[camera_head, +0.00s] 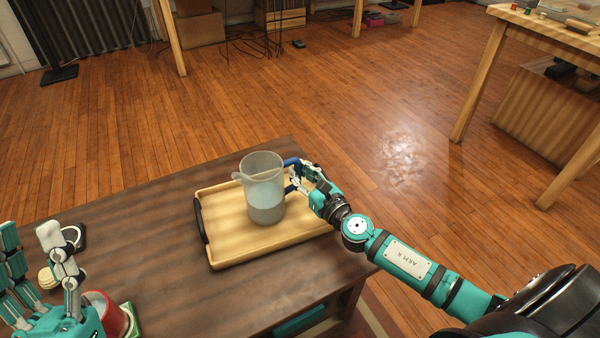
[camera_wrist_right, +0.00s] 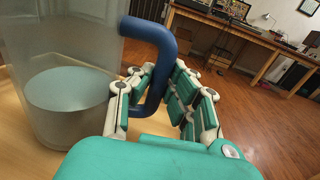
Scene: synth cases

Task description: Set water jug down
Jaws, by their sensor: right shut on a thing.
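The water jug (camera_head: 264,190) is a clear grey pitcher with a blue handle (camera_head: 292,163), partly filled with water, upright over the wooden tray (camera_head: 228,252). I cannot tell whether its base touches the tray. My right gripper (camera_head: 300,178) is shut on the handle, at the jug's right side. In the right wrist view the jug (camera_wrist_right: 62,100) stands at the left and the handle (camera_wrist_right: 152,62) passes between the fingers (camera_wrist_right: 152,95). My left gripper (camera_head: 28,232) is open at the lower left, well away from the jug.
The tray lies on a dark wooden table (camera_head: 150,232) and has dark handles. Another table (camera_head: 555,38) stands at the far right. Bare tray shows around the jug.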

